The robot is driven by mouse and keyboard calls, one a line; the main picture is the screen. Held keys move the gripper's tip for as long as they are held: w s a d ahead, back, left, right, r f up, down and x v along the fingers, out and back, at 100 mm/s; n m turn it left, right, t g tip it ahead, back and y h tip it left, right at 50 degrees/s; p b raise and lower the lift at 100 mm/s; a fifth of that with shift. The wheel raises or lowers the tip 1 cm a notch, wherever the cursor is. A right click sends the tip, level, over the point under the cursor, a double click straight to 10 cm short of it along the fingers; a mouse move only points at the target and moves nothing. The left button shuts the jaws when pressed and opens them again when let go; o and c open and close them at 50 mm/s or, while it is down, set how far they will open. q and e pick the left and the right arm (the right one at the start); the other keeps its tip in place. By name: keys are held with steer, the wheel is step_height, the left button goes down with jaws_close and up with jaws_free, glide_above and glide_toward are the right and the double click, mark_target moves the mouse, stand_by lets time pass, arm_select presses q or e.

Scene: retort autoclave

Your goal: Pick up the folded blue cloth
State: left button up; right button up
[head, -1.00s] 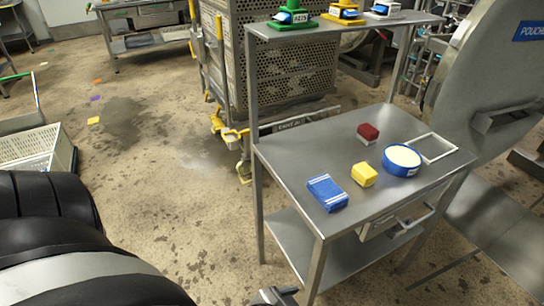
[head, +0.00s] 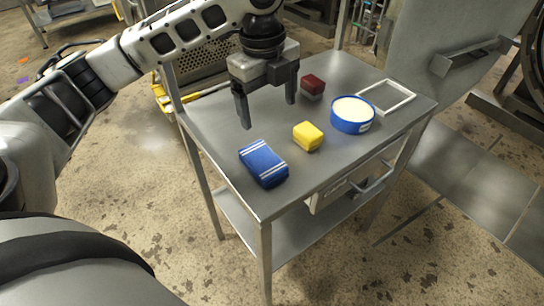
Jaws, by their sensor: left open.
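The folded blue cloth (head: 264,164) with white stripes lies flat near the front left edge of the metal table (head: 218,128). My left gripper (head: 267,110) comes in from the left above the table. Its two fingers point down, wide apart, with nothing between them. It is above and behind the cloth in the picture, apart from it. My right gripper is not in view.
A yellow block (head: 308,136) lies just right of the cloth. A round blue tub (head: 352,115) with pale contents, a dark red block (head: 312,87) and a white frame (head: 388,97) are farther back and right. A drawer handle (head: 374,184) juts from the table's front.

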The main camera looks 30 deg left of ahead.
arm_select(q)
steer(key=a+r, duration=0.1)
steer(key=b, duration=0.1)
glide_above(261, 157)
steer(key=shift+m, duration=0.3)
step_height(261, 157, down, 10)
steer(key=shift+w+a+r, duration=0.1)
steer(key=shift+w, duration=0.05)
step_height(261, 157, down, 5)
steer(key=shift+f, duration=0.1)
steer(key=c, duration=1.1)
